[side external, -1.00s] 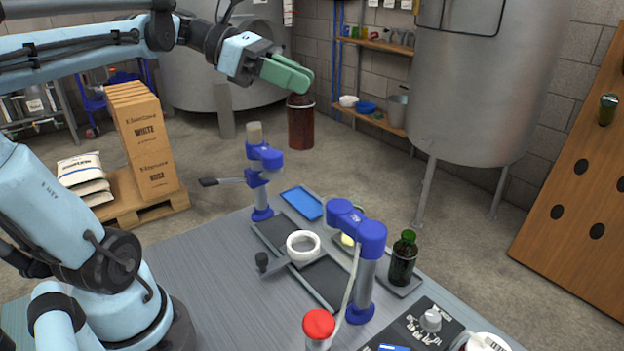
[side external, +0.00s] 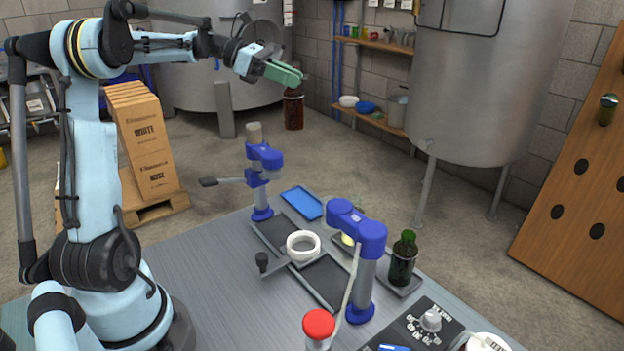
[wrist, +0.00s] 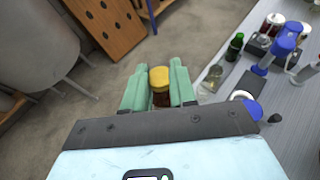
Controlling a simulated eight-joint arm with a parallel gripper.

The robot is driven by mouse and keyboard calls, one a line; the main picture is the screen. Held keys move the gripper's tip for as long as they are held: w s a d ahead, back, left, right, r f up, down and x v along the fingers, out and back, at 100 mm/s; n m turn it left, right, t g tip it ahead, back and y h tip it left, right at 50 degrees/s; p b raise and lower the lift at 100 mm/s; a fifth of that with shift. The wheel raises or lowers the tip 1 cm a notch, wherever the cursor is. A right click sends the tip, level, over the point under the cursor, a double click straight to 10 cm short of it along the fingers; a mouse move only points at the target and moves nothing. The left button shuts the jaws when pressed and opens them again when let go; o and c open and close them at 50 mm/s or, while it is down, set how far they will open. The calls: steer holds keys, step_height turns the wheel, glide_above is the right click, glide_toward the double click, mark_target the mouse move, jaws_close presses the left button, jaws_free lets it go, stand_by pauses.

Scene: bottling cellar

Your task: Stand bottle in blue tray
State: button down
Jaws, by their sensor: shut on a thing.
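A brown bottle (side external: 293,112) hangs upright below my gripper (side external: 290,74), high up and beyond the far edge of the bench. In the wrist view my green fingers (wrist: 158,90) are shut on the bottle, whose yellow cap (wrist: 159,76) shows between them; its lower part is mostly hidden. The blue tray (side external: 301,203) lies flat and looks empty at the far side of the bench, well below my gripper. I cannot make out the tray in the wrist view.
Two blue-headed posts (side external: 262,170) (side external: 362,270) stand near the tray, with a white ring (side external: 303,246) between them. A green bottle (side external: 403,258) stands on a dark tray at the right. A control panel (side external: 425,325) and red-capped item (side external: 318,324) are in front. The near-left bench is clear.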

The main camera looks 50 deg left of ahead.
step_height(320, 180, down, 19)
stand_by(0.6)
steer(key=shift+f, duration=0.2)
steer(key=c, duration=0.9)
jaws_free()
steer(key=shift+r, duration=0.15)
steer(key=v, duration=1.2)
steer(key=shift+r, duration=0.1)
steer(key=shift+d, duration=0.1)
